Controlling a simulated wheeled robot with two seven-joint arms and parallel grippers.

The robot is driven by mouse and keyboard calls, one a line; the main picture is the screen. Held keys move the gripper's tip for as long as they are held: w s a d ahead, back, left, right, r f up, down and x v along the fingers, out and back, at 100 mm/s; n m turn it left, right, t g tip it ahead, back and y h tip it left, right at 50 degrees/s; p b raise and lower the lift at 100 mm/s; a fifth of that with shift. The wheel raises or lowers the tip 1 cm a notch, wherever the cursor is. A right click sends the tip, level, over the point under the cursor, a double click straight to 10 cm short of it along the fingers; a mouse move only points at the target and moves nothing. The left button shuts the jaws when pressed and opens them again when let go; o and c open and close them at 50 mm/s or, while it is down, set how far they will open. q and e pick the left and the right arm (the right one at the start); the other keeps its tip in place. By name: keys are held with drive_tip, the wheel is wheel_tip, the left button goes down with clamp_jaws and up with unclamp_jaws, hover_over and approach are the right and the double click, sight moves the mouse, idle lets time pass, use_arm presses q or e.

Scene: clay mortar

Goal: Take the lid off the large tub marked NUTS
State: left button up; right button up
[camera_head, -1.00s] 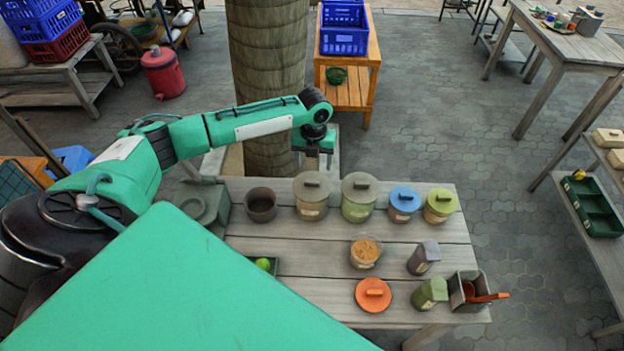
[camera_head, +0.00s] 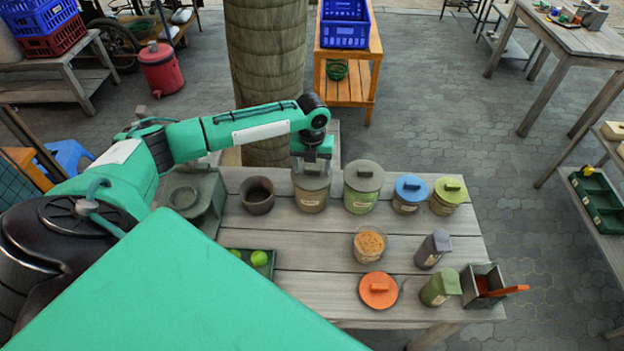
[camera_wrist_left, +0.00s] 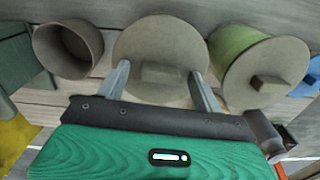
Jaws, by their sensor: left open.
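Two large lidded tubs stand side by side at the back of the table: a beige tub (camera_head: 312,203) with a grey-brown lid (camera_head: 299,181), and a green tub (camera_head: 360,203) with a grey lid (camera_head: 364,176). Both carry pale labels too small to read, so I cannot tell which says NUTS. My left gripper (camera_head: 312,166) is over the beige tub's lid, pointing down. In the left wrist view its fingers (camera_wrist_left: 161,76) are apart, one on each side of the lid's block handle (camera_wrist_left: 165,74). I cannot tell whether they touch it. My right gripper is not in view.
A dark pot (camera_head: 257,196) stands left of the beige tub. Small blue-lidded (camera_head: 410,191) and yellow-green-lidded (camera_head: 448,192) tubs stand right. In front are an open jar (camera_head: 369,243), an orange lid (camera_head: 378,290) and grey (camera_head: 433,249) and green (camera_head: 440,287) containers. Bare planks lie between.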

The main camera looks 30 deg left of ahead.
use_arm(q)
drive_tip(key=shift+c, duration=0.5)
drive_tip(key=c, duration=1)
drive_tip(key=shift+o, duration=0.2)
drive_tip(key=shift+r, duration=0.15)
